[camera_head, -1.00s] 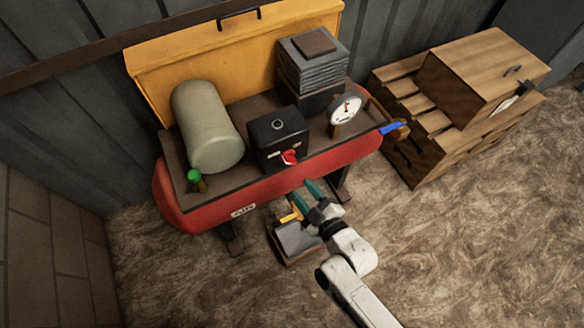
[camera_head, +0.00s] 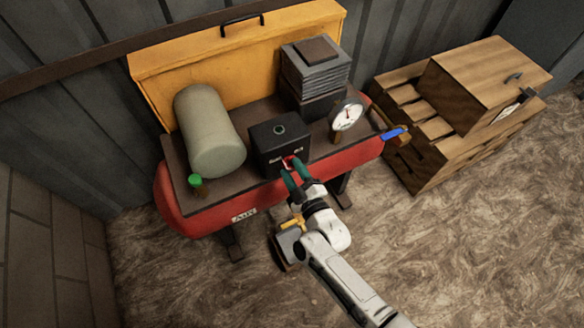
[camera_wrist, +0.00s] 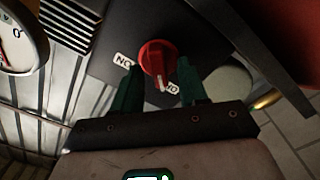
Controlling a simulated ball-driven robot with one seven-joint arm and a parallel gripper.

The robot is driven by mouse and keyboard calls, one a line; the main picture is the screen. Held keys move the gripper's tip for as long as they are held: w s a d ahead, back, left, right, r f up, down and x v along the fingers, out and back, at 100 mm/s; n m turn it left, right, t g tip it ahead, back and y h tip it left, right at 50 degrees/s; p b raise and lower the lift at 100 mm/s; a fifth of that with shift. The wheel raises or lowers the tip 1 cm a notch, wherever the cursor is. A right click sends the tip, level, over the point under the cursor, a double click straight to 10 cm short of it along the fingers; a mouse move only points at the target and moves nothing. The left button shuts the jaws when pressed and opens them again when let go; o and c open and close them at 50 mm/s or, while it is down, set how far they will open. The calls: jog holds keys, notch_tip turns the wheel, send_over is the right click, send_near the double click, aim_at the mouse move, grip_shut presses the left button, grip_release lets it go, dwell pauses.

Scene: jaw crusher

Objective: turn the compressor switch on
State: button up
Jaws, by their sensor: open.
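The compressor switch is a red rotary knob (camera_wrist: 157,57) on the front of a black box (camera_head: 272,132). In the wrist view its white pointer line faces down the picture, near one of two small white labels; the lettering is hard to read. In the head view the knob (camera_head: 287,162) is partly hidden by my gripper (camera_head: 293,176). My gripper has dark green fingers and is open. In the wrist view the fingers (camera_wrist: 161,84) stand on either side of the knob's lower part, apart from each other. Whether they touch the knob cannot be told.
The box sits on a red air tank (camera_head: 345,152), beside a grey-green cylinder (camera_head: 209,130), a finned block (camera_head: 314,70) and a pressure gauge (camera_head: 347,115). A blue-handled valve (camera_head: 393,134) is at the right end. Wooden crates (camera_head: 470,85) stand farther right.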

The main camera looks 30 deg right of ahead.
jog(key=shift+w, duration=0.5)
grip_shut()
